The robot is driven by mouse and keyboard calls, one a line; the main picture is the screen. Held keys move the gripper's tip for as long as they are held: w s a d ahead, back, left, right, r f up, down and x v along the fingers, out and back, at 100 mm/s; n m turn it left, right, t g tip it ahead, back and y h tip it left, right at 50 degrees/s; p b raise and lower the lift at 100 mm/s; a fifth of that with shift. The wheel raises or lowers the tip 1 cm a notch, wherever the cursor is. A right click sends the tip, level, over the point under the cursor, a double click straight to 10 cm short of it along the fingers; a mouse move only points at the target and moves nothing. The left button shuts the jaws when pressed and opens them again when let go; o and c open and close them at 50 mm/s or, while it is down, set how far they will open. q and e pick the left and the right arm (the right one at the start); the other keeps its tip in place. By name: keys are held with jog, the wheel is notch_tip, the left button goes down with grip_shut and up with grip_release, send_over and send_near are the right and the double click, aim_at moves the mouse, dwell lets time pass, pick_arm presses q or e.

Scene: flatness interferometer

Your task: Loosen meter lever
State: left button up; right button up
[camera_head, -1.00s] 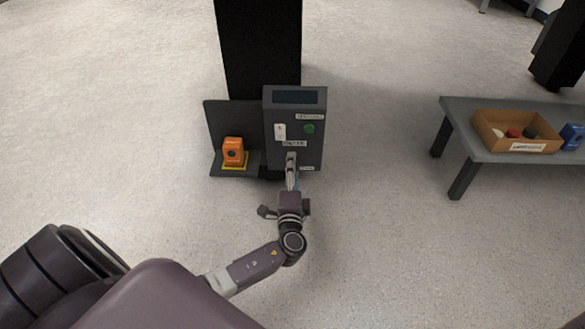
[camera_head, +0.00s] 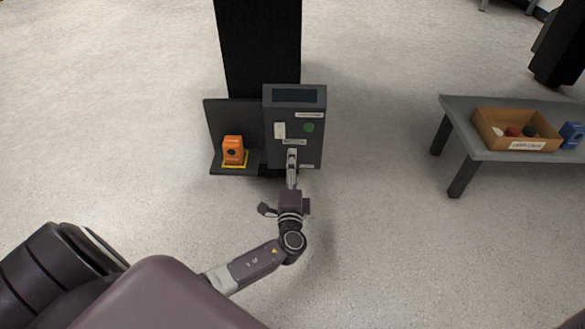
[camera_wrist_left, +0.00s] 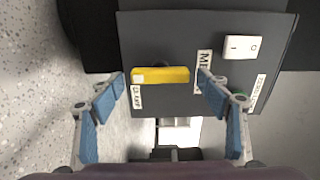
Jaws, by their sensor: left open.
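The meter (camera_head: 316,137) is a dark grey box with a display on top, standing in front of a black column. In the left wrist view its front panel (camera_wrist_left: 200,35) carries a yellow lever (camera_wrist_left: 160,75), lying roughly across the picture beside a label that seems to read "CLAMP". My left gripper (camera_head: 292,157) is at the lower front of the meter. In the left wrist view the left gripper (camera_wrist_left: 160,85) is open, with one blue-padded finger on each side of the lever and visible gaps. The head view hides the lever behind the gripper. My right gripper is not in view.
A white rocker switch (camera_wrist_left: 243,47) sits on the panel near the right finger. An orange device (camera_head: 233,150) stands on a yellow-marked shelf left of the meter. A grey table (camera_head: 450,118) at right holds a cardboard box (camera_head: 490,137) and a blue object (camera_head: 572,135). The floor between is clear.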

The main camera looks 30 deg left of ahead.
pick_arm(q)
jog(key=shift+s+d, duration=0.1)
jog(key=v, duration=0.7)
jog(key=shift+s, duration=0.2)
